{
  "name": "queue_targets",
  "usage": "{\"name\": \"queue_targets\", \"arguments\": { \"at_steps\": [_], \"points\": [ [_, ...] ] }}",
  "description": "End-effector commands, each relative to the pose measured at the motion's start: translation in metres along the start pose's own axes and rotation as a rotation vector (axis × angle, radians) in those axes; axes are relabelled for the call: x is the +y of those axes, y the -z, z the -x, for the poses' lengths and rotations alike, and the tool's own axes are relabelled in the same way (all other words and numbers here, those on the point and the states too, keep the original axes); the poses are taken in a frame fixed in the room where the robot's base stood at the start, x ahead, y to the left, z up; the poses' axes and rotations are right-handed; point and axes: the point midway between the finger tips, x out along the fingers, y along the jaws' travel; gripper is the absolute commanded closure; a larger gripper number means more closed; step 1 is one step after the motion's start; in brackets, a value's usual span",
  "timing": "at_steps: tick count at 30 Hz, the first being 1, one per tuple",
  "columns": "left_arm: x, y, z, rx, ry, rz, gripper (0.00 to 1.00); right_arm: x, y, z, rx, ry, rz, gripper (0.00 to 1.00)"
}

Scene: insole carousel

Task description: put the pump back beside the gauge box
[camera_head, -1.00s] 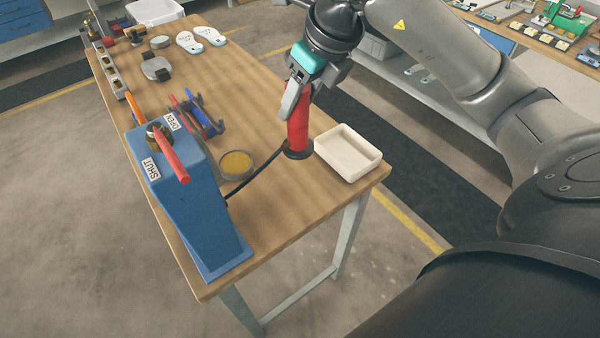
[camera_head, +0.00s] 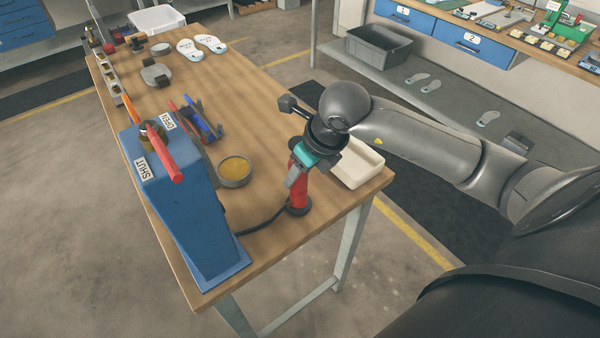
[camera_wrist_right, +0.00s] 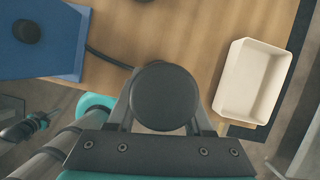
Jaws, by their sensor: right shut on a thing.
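The red pump (camera_head: 299,190) stands upright near the right front edge of the wooden table, its dark base at or just above the top; I cannot tell whether it touches. My right gripper (camera_head: 301,165) is shut on its upper part. In the right wrist view the pump's round dark top (camera_wrist_right: 164,97) sits between the fingers. A black hose runs from the pump to the blue gauge box (camera_head: 185,205), which stands to the left with a red lever and OPEN and SHUT labels. My left gripper is not in view.
A cream tray (camera_head: 372,168) stands close to the right of the pump, partly behind my arm. A round tin with yellow contents (camera_head: 235,168) lies between box and pump. Red and blue tools (camera_head: 203,122) are behind. The table's front edge is near.

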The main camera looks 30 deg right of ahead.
Motion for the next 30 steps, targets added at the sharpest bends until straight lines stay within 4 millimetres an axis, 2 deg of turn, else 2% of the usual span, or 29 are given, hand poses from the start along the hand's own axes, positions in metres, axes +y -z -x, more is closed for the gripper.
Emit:
{"name": "queue_targets", "arguments": {
  "at_steps": [11, 12, 20, 30],
  "points": [
    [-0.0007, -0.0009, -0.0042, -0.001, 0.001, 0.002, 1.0, -0.0005, 0.0018, -0.006, -0.003, 0.002, 0.001, 1.0],
    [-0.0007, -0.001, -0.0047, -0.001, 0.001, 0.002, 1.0, -0.0004, 0.0026, -0.0068, -0.001, 0.001, 0.001, 0.48],
    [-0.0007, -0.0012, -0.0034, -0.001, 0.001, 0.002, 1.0, -0.0004, 0.0021, -0.0055, -0.001, 0.001, 0.0, 0.19],
    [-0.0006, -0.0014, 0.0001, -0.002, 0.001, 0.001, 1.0, -0.0004, 0.0007, -0.0023, -0.001, 0.001, 0.0, 0.19]
  ]
}}
